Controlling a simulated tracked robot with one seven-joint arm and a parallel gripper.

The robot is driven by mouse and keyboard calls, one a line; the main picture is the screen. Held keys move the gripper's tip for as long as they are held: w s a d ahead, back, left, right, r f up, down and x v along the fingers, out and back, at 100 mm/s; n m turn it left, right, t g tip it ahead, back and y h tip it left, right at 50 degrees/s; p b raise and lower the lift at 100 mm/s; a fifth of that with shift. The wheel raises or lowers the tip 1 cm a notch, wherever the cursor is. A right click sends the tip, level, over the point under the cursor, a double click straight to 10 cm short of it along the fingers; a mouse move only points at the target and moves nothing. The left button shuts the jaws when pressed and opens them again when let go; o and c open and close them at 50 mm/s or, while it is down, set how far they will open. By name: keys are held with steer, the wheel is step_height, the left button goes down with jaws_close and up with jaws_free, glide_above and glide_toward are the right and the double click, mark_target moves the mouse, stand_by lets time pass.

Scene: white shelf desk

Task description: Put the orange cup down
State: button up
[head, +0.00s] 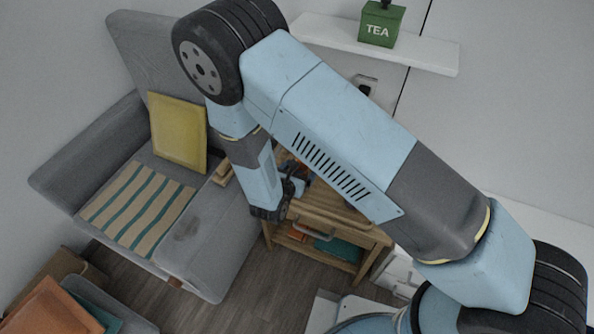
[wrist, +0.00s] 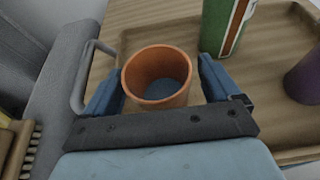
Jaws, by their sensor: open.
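The orange cup (wrist: 160,82) stands upright on a wooden tray with a raised rim (wrist: 285,157) in the wrist view. The inside of the cup shows a grey-blue bottom. My gripper (wrist: 163,90) is open, with one blue finger on each side of the cup and a gap at each side. In the head view my gripper is largely hidden by my arm above the small wooden table (head: 335,225), and I cannot make out the cup clearly there.
A green and white container (wrist: 222,28) stands just behind the cup to the right, and a purple object (wrist: 305,78) is at the right. A grey armchair (head: 200,245) with a yellow cushion (head: 178,133) is left of the table. A green tea tin (head: 382,25) stands on a wall shelf (head: 435,52).

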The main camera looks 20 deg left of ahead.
steer(key=d+v, duration=0.1)
steer(key=v, duration=1.1)
steer(key=shift+a, duration=0.45)
steer(key=shift+r, duration=0.2)
steer(key=w+d+r+m+g+h, duration=0.1)
steer(key=w+d+r+m+h, duration=0.1)
steer(key=w+d+r+m, duration=0.3)
steer(key=w+d+r+m+g+h, duration=0.1)
steer(key=w+d+r+m+h, duration=0.25)
steer(key=r, duration=0.35)
steer(key=w+d+r+m+g, duration=0.2)
steer(key=d+r+m+g, duration=0.3)
steer(key=d+r, duration=0.45)
steer(key=w+d+r+m+g, duration=0.2)
steer(key=d+r+m+g, duration=0.1)
steer(key=d+r+m, duration=0.65)
steer(key=s+d+r+m+t+y, duration=0.2)
steer(key=s+d+r+m+y, duration=0.4)
steer(key=s+d+r+m, duration=0.6)
steer(key=s+d+r, duration=0.1)
steer(key=d+r, duration=0.1)
steer(key=d, duration=0.1)
steer(key=shift+s+d+r+y, duration=0.3)
steer(key=shift+d+y, duration=0.05)
steer(key=shift+d, duration=0.05)
